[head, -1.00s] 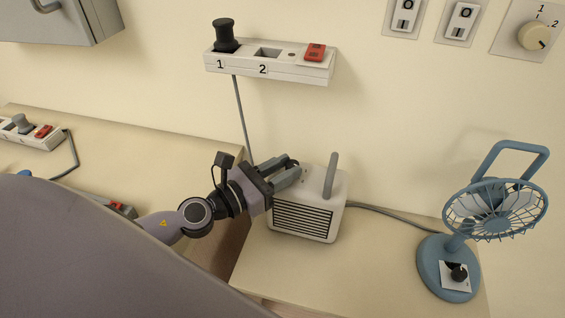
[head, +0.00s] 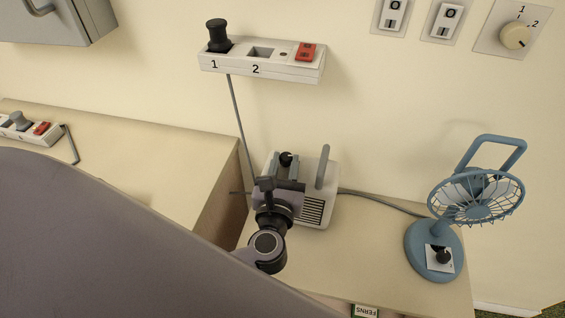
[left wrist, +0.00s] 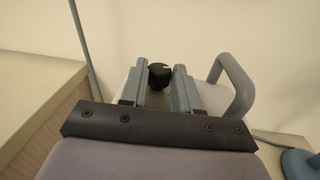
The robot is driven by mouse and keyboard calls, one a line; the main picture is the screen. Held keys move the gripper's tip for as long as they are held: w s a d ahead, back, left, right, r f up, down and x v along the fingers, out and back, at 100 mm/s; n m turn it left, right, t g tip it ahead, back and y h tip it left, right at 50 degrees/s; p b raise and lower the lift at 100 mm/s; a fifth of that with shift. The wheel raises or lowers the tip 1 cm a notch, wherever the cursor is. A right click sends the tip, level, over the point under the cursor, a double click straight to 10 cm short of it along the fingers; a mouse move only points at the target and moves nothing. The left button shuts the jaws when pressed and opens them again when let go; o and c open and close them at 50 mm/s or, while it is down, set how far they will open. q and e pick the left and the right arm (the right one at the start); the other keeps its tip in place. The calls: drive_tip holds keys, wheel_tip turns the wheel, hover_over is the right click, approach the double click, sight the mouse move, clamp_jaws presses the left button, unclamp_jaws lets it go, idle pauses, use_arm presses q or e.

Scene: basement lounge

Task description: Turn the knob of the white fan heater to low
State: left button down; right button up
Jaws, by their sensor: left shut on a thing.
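The white fan heater (head: 314,210) stands on the light wooden top, with a dark slatted grille and a grey upright handle (head: 323,167). Its black knob (head: 286,158) is on top, left of the handle. My left gripper (head: 288,163) reaches over the heater from the front and is shut on the knob. In the left wrist view, its two grey fingers stand on either side of the knob (left wrist: 159,75). The fingers partly cover the knob, and I cannot read its setting. The arm hides the heater's front left. My right gripper is out of view.
A blue desk fan (head: 434,250) with its own dial stands to the right. A wall power strip (head: 262,66) with a black plug and a red switch hangs above. A grey cable runs behind the heater. The top between heater and fan is mostly clear.

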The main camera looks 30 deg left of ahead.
use_arm(q)
drive_tip(key=shift+w+d+n+g+y, duration=0.1)
drive_tip(key=shift+n+g+y, duration=0.2)
drive_tip(key=shift+n+y, duration=0.3)
drive_tip(key=c, duration=0.8)
unclamp_jaws()
